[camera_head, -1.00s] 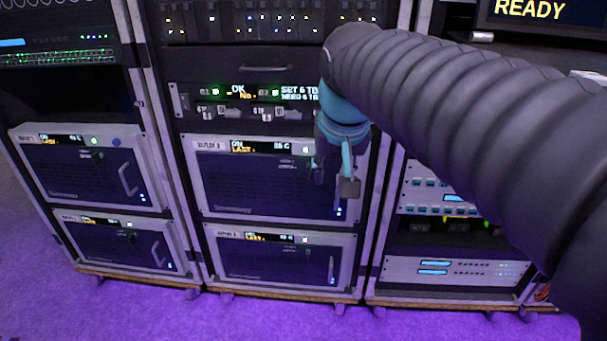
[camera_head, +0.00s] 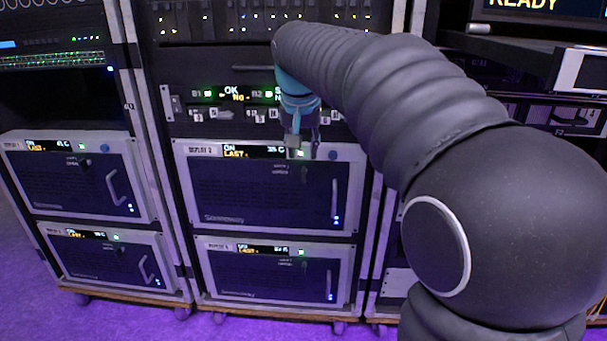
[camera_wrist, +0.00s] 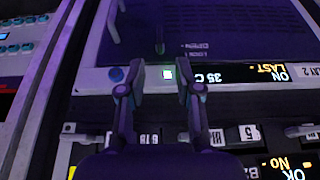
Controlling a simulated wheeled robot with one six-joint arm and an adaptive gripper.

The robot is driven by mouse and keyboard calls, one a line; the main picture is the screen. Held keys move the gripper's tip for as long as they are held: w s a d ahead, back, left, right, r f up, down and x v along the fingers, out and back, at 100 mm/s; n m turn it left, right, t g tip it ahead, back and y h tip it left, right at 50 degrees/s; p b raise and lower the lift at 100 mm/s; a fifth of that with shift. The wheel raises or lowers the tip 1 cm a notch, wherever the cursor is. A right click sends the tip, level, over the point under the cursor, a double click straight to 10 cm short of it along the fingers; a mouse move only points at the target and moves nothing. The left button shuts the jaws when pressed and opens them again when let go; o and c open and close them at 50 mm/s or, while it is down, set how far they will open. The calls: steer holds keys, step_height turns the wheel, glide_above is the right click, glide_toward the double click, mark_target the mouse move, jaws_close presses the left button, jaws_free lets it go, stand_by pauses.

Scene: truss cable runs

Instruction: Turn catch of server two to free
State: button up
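Server two (camera_head: 260,198), labelled "REPLAY 2", is the upper server in the middle rack. It also shows upside down in the wrist view (camera_wrist: 215,30). Its catch (camera_head: 304,174) is a small dark piece on the front panel, right of small lettering; in the wrist view the catch (camera_wrist: 160,46) stands near that lettering. Which way the catch is turned is too small to tell. My gripper (camera_head: 301,148) is in front of the server's top edge, just above the catch. In the wrist view my gripper (camera_wrist: 158,88) is open and empty, its fingers apart either side of a green light.
A blue round button (camera_wrist: 116,74) is beside one finger. The server's handle (camera_head: 334,200) is right of the catch. A panel with switches and an "OK" display (camera_head: 240,95) is above. Another server (camera_head: 270,275) is below, and more servers (camera_head: 75,180) are in the left rack.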

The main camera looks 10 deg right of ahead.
mark_target(304, 169)
steer(key=b+x, duration=0.1)
steer(key=x, duration=0.7)
jaws_close()
